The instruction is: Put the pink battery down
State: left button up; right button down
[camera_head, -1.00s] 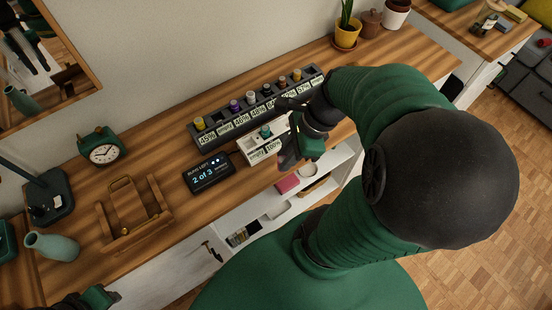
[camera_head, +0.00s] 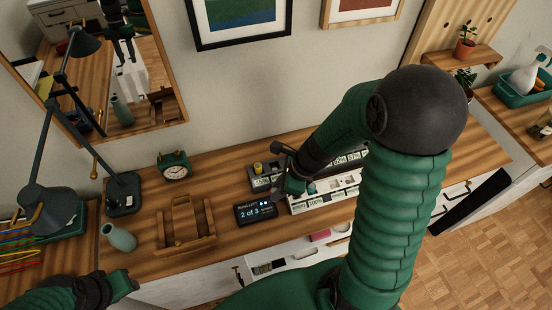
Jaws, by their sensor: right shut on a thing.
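My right gripper (camera_head: 279,172) is at the left part of the dark battery rack (camera_head: 262,184), above the gap between the rack and the white tray. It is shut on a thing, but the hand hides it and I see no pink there. A yellow-topped battery (camera_head: 258,168) stands in the rack's left end. My arm covers the rack's right part. My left gripper (camera_head: 122,285) is at the lower left; its jaws are unclear.
A display reading "2 of 3" (camera_head: 255,211) stands left of the tray. A green clock (camera_head: 174,167), a wooden carrier (camera_head: 185,229), a vase (camera_head: 119,237) and a lamp (camera_head: 48,205) are further left. A pink block (camera_head: 320,235) lies on the shelf below the desk edge.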

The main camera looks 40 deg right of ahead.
jog(key=w+d, duration=0.2)
jog(key=w, duration=0.1)
jog(key=w+d+f+p, duration=0.1)
jog(key=w+d, duration=0.2)
jog(key=w, duration=0.1)
jog(key=w+d+p, duration=0.1)
jog(key=w+d, duration=0.1)
jog(key=w, duration=0.2)
jog(key=shift+d+f, duration=0.25)
jog(key=shift+d, duration=0.1)
notch_tip(320, 180, down, 3)
jog(key=shift+w+f, duration=0.1)
jog(key=shift+f, duration=0.1)
jog(key=shift+f, duration=0.1)
jog(key=c, duration=1.2)
grip_release()
jog(key=shift+c, duration=0.2)
